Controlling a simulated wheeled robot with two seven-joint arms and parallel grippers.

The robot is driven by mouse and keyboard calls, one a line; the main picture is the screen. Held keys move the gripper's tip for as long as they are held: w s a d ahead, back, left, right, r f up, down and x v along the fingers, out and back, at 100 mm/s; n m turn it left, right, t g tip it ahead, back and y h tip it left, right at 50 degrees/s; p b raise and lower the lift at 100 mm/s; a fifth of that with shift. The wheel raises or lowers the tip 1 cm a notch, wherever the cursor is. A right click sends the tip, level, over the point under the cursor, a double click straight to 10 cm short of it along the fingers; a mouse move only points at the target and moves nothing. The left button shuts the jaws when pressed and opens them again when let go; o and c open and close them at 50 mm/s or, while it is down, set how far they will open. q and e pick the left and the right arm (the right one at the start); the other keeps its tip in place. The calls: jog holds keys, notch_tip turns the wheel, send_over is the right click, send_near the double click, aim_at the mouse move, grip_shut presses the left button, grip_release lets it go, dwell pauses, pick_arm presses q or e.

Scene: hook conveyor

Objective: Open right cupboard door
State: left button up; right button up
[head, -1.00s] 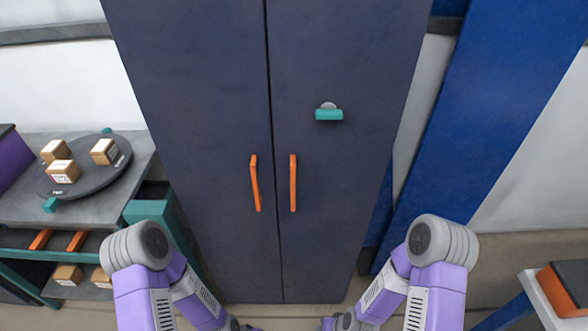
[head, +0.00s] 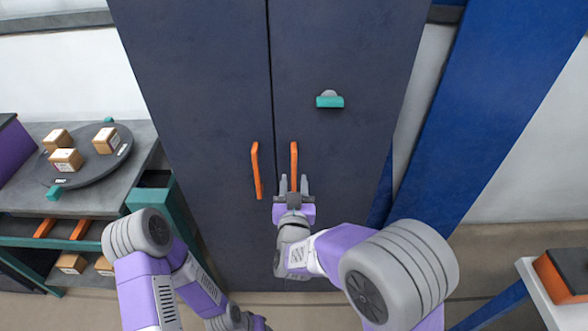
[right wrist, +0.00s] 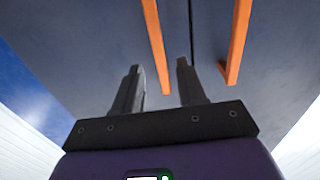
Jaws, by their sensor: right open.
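The dark cupboard's right door (head: 345,60) is closed flush beside the left door (head: 190,80). Its upright orange handle (head: 294,162) is near the middle seam; it also shows in the right wrist view (right wrist: 152,30). My right gripper (head: 294,182) is open at the lower part of this handle. In both views the handle appears between its two fingers, and I see no clear contact. The right wrist view shows the fingers (right wrist: 158,65) apart and empty. The left door's orange handle (head: 257,170) is beside it. My left arm is low at left; its gripper is out of frame.
A teal knob (head: 330,101) sits higher on the right door. A shelf (head: 125,182) with a round tray (head: 100,170) and small boxes stands at left. A blue panel (head: 470,110) leans at right, and a white table (head: 540,295) is at lower right.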

aim_at(294, 171)
jog(key=w, duration=0.5)
jog(key=shift+w+f, duration=0.1)
jog(key=shift+w, duration=0.25)
grip_shut()
